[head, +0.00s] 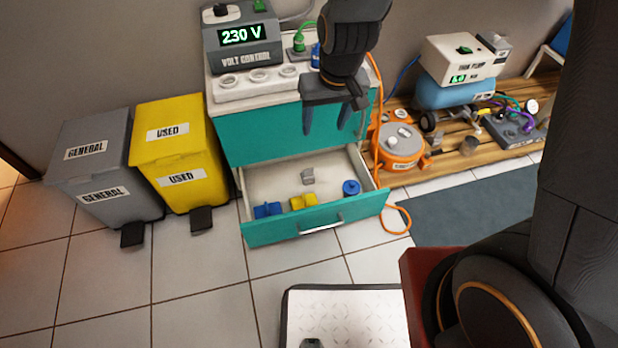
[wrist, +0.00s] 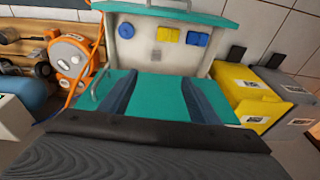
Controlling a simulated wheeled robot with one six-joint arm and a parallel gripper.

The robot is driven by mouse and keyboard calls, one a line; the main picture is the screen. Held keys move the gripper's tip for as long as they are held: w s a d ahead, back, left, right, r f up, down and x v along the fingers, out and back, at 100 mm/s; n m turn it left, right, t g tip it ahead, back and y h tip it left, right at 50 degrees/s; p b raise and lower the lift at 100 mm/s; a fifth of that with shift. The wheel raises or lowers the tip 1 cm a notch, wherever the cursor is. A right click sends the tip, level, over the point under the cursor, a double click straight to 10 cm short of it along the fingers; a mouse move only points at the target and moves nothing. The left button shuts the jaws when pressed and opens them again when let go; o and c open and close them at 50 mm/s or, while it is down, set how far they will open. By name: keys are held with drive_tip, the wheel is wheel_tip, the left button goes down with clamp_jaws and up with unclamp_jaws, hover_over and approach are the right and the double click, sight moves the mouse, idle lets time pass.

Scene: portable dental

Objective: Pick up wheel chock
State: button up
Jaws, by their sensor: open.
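A small grey wedge-like block (head: 308,176), which looks like the wheel chock, lies in the open drawer (head: 262,233) of the teal cabinet. In the wrist view the grey block (wrist: 156,53) is small, near the middle of the drawer floor. My gripper (head: 326,122) is open and empty, its fingers pointing down in front of the closed upper teal drawer front. It is above the grey block and apart from it. In the wrist view the fingers (wrist: 157,88) are spread in front of the teal panel.
Blue pieces (head: 267,210), a yellow piece (head: 303,202) and a blue cylinder (head: 351,188) share the drawer. The volt control box (head: 242,50) stands on the cabinet. Yellow (head: 180,150) and grey (head: 100,160) bins stand left. An orange reel (head: 399,146) is right, on wooden planks.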

drive_tip(key=t+b, duration=0.1)
drive_tip(key=b, duration=0.4)
approach(309, 173)
drive_tip(key=shift+t, duration=0.6)
drive_tip(key=f+b, duration=0.3)
drive_tip(key=f, duration=0.1)
drive_tip(key=f+b, duration=0.2)
drive_tip(key=shift+w+f+b, duration=0.35)
drive_tip(key=b+x, duration=0.2)
drive_tip(key=x, duration=0.1)
drive_tip(key=b+x, duration=0.2)
drive_tip(key=shift+w+a+f, duration=0.1)
drive_tip(key=shift+w+a, duration=0.25)
drive_tip(key=shift+w, duration=0.1)
drive_tip(key=c, duration=1.2)
